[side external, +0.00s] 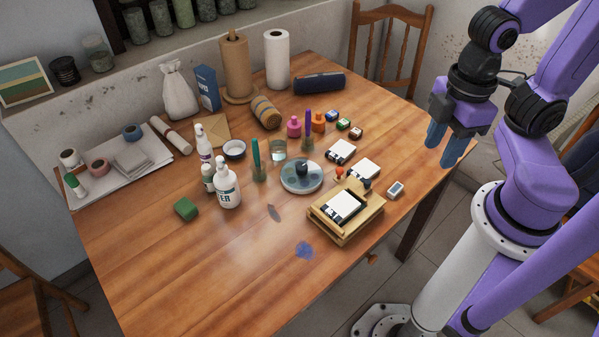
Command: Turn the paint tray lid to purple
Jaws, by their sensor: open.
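The paint tray (289,185) is a round, pale dish near the middle of the table. Its round lid (315,181) has grey-blue patches on top and a dark knob (302,169) at its middle. The picture is too small to tell which colour the lid is turned to. My gripper (445,153) is at the right, raised near the table's right edge, with its blue fingers pointing down. It is open and empty, well apart from the tray.
A wooden stand (373,216) with a white-topped block is right of the tray. White bottles (228,190), a glass jar (278,150) and pink and orange bottles (294,126) stand around it. The front table (200,290) is mostly clear.

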